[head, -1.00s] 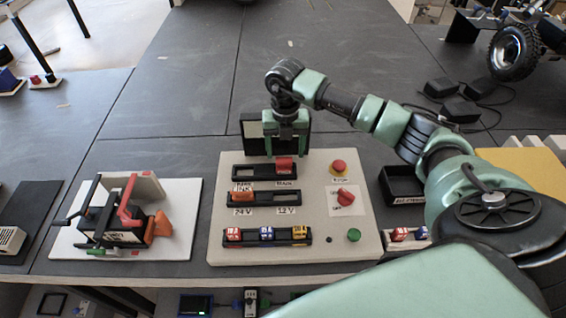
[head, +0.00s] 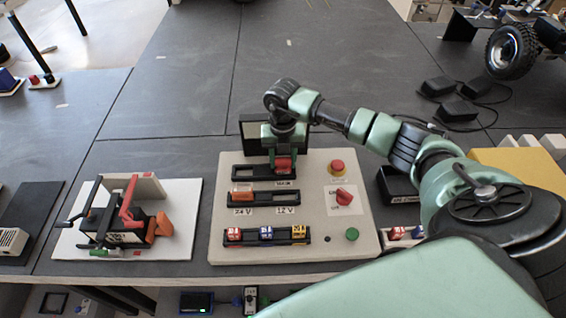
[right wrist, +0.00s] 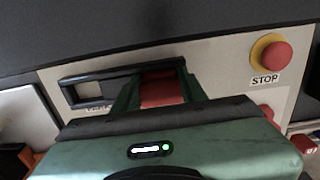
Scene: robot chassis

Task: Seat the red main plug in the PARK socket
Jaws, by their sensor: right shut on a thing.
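The red main plug (head: 284,165) is at the right end of the upper black socket strip on the panel, at the MAIN label. My right gripper (head: 284,160) is shut on it from above. In the right wrist view the plug (right wrist: 161,90) lies between the two green fingers. I cannot tell whether it is fully seated or slightly raised. The PARK socket (right wrist: 90,91), at the strip's left end, looks empty. It also shows in the head view (head: 246,172). My left gripper is out of view.
An orange plug (head: 242,191) sits left in the lower strip. A red STOP button (head: 337,167) and red rotary knob (head: 344,195) stand to the right. Several small coloured blocks (head: 266,233) fill the front rack. A clamp device stands on a white board (head: 72,240) at left.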

